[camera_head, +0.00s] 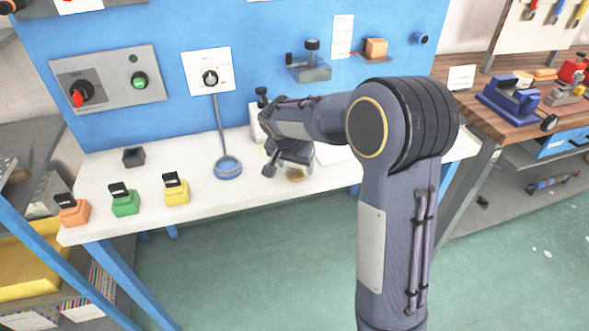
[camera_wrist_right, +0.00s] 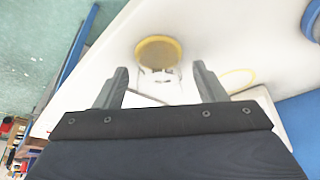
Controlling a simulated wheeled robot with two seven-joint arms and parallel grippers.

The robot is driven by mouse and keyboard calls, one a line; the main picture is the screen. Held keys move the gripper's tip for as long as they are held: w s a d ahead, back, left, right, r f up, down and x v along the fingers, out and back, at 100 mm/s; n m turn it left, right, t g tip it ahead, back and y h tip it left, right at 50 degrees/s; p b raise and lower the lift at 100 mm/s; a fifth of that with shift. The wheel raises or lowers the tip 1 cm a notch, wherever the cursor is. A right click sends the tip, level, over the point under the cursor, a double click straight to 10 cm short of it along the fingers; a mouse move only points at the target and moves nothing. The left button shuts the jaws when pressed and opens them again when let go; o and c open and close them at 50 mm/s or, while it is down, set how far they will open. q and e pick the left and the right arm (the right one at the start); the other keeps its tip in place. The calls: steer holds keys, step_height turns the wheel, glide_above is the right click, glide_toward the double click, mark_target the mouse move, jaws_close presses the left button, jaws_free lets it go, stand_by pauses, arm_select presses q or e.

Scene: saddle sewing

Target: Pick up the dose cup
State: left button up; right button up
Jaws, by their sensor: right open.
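The dose cup looks like a small clear cup with a yellow round face (camera_wrist_right: 159,50). In the wrist view it lies between and just beyond the finger tips of my right gripper (camera_wrist_right: 159,74), which is open with a finger on each side. I cannot tell whether either finger touches it. In the head view the cup (camera_head: 295,175) shows as a small yellowish shape on the white table (camera_head: 110,217), partly hidden by my right gripper (camera_head: 283,168). My left gripper is not in view.
Orange (camera_head: 74,213), green (camera_head: 126,205) and yellow (camera_head: 176,193) blocks with black tops and a dark small box (camera_head: 133,157) are further left. A blue panel (camera_head: 250,60) rises behind.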

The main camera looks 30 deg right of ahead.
steer(key=c, duration=1)
steer(key=shift+c, duration=0.2)
